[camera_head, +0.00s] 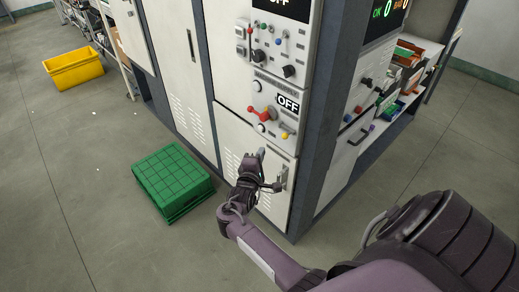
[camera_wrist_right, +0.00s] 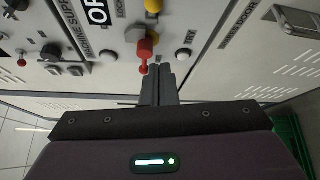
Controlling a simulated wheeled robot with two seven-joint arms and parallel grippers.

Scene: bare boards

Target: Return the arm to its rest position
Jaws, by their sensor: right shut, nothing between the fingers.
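My right arm comes in from the lower right in the head view. Its gripper (camera_head: 260,156) is in front of the lower part of a light grey cabinet (camera_head: 228,140), below a control panel. In the right wrist view the two fingers (camera_wrist_right: 159,72) are shut together and empty. A red-handled switch (camera_wrist_right: 145,50) shows close beyond the fingertips there; whether they touch it I cannot tell. The red switch also shows in the head view (camera_head: 262,114), above the gripper. My left gripper is not in view.
The panel has a display (camera_head: 288,103) reading OFF, with knobs and buttons around it. A green crate (camera_head: 172,182) stands on the floor left of the gripper. A yellow bin (camera_head: 74,70) is at the far left. The floor at the lower left is clear.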

